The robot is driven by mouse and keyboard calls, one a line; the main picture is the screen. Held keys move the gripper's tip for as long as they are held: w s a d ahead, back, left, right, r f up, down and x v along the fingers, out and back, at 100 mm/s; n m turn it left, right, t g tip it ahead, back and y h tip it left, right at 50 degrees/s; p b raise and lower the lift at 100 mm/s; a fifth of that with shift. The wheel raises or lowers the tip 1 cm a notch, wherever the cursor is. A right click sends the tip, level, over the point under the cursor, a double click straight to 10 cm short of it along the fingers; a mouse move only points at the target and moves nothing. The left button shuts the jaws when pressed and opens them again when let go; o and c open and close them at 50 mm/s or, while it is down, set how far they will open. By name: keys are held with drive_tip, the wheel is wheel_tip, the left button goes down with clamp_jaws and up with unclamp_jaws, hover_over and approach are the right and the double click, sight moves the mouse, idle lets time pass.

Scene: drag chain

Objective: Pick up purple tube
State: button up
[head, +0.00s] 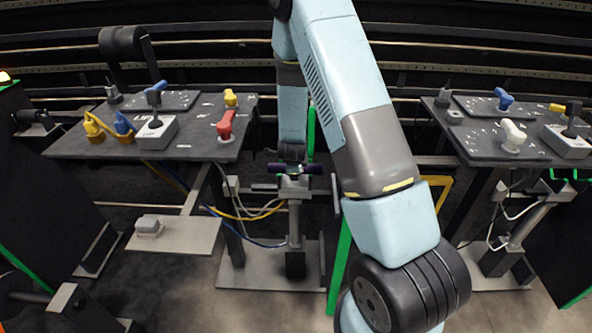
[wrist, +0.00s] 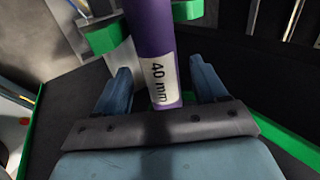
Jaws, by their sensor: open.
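The purple tube (wrist: 150,32) with a white "40 mm" label runs down the middle of the wrist view, its near end close to my gripper's palm. My gripper (wrist: 162,82) is open, with one blue finger on each side of the tube and visible gaps between them. Green clips (wrist: 103,40) sit by the tube farther up. In the head view the tube (head: 311,168) lies level on a grey stand (head: 294,188), and my gripper (head: 291,153) is at it from above and behind. The fingertips are too small to make out there.
A left console (head: 190,140) carries red, yellow and blue knobs; a right console (head: 480,140) carries a white knob and a blue one. Cables (head: 255,213) hang left of the stand. A green upright (head: 340,262) stands just to its right.

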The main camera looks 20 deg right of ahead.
drive_tip(key=shift+w+f, duration=0.1)
drive_tip(key=shift+f, duration=0.1)
drive_tip(key=shift+c, duration=0.2)
clamp_jaws()
idle(0.4)
drive_tip(key=shift+r, duration=0.1)
